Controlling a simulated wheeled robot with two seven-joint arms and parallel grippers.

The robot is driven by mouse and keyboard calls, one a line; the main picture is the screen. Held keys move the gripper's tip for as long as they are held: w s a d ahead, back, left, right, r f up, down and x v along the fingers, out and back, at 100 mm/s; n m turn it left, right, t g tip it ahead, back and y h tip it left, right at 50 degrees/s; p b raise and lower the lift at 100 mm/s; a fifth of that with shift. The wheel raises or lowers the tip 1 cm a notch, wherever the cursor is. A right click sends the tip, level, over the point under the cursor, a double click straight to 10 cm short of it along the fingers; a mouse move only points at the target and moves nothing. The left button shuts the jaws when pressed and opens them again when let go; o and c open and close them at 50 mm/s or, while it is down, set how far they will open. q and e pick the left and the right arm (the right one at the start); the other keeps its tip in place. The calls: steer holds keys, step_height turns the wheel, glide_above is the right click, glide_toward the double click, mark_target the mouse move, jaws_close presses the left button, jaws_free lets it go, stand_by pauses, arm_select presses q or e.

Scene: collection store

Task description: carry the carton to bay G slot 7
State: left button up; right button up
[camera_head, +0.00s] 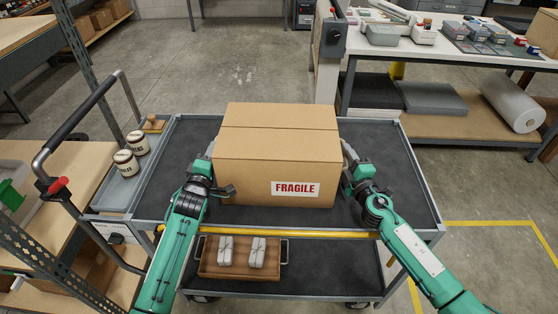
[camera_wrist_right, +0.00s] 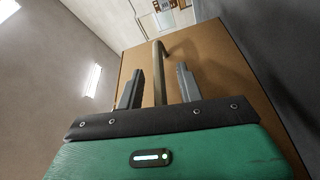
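The carton (camera_head: 260,165) is a closed brown cardboard box with a red and white FRAGILE label on its near face. It stands on the dark top of a cart (camera_head: 395,150). My left gripper (camera_head: 209,152) is at the carton's left side; its fingers are mostly hidden. My right gripper (camera_head: 348,153) is at the carton's right side. In the right wrist view, its fingers (camera_wrist_right: 158,88) stand apart with a tan bar-like piece (camera_wrist_right: 158,65) between them, in front of the carton's side (camera_wrist_right: 215,65). There is a visible gap to each finger. Bay G slot 7 cannot be made out.
Two lidded jars (camera_head: 127,163) stand in a side tray on the cart's left. A wooden tray (camera_head: 238,270) with grey packages is on the lower shelf. A workbench (camera_head: 440,50) stands back right, shelving (camera_head: 25,35) left. The floor behind the cart is clear.

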arm_select(q)
jaws_close()
arm_select(e)
jaws_close()
arm_select(q)
steer(key=shift+r, duration=0.15)
arm_select(e)
steer(key=shift+r, duration=0.2)
